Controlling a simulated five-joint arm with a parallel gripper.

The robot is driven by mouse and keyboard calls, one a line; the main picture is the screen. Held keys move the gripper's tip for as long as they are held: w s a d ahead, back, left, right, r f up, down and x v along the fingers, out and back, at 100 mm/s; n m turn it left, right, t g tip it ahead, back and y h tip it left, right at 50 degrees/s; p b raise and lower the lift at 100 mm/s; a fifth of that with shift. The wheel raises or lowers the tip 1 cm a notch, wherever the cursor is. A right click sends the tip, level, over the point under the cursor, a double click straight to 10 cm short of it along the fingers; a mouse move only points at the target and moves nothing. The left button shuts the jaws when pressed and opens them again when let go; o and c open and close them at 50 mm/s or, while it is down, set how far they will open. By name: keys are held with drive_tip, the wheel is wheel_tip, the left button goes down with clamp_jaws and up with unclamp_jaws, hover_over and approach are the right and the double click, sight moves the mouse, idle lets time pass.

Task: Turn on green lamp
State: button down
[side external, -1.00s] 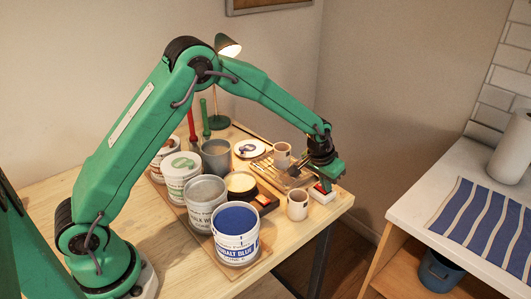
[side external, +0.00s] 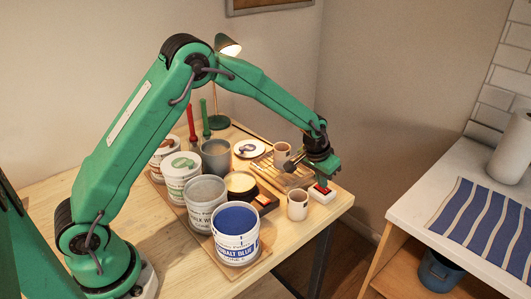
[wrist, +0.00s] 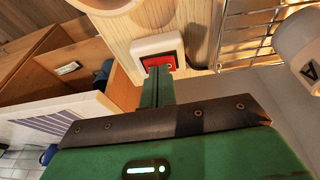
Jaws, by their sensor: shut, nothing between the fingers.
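The green lamp (side external: 228,46) stands at the back of the table, and the underside of its shade glows bright. Its stem is partly hidden behind my arm. A red switch (side external: 320,189) in a white housing sits near the table's right edge. My gripper (side external: 323,184) is shut and empty, pointing down right at the switch. In the wrist view, the shut green fingers (wrist: 160,70) overlap the red switch face (wrist: 172,61) inside its white housing (wrist: 142,46). I cannot tell whether the tips touch it.
A small mug (side external: 298,205) stands just in front of the switch and another mug (side external: 282,153) behind it. Paint tubs, including a cobalt blue one (side external: 236,240), fill the table's middle. A counter (side external: 420,205) stands at the right.

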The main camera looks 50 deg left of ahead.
drive_tip(key=shift+r, duration=0.1)
drive_tip(key=shift+d+r, duration=0.1)
drive_tip(key=shift+r, duration=0.4)
drive_tip(key=d+v, duration=0.2)
drive_tip(key=v, duration=1)
drive_tip(key=shift+w+d+r, duration=0.3)
drive_tip(key=shift+r, duration=0.05)
drive_tip(key=s+a+r+t, duration=0.1)
drive_tip(key=s+a+r, duration=0.2)
drive_tip(key=s+r, duration=0.35)
drive_tip(key=s+a+r, duration=0.3)
drive_tip(key=s+a, duration=0.1)
drive_tip(key=s, duration=0.5)
drive_tip(key=s+a+f+t, duration=0.1)
drive_tip(key=s+a+f, duration=0.1)
drive_tip(key=s, duration=1.4)
drive_tip(key=shift+a, duration=0.65)
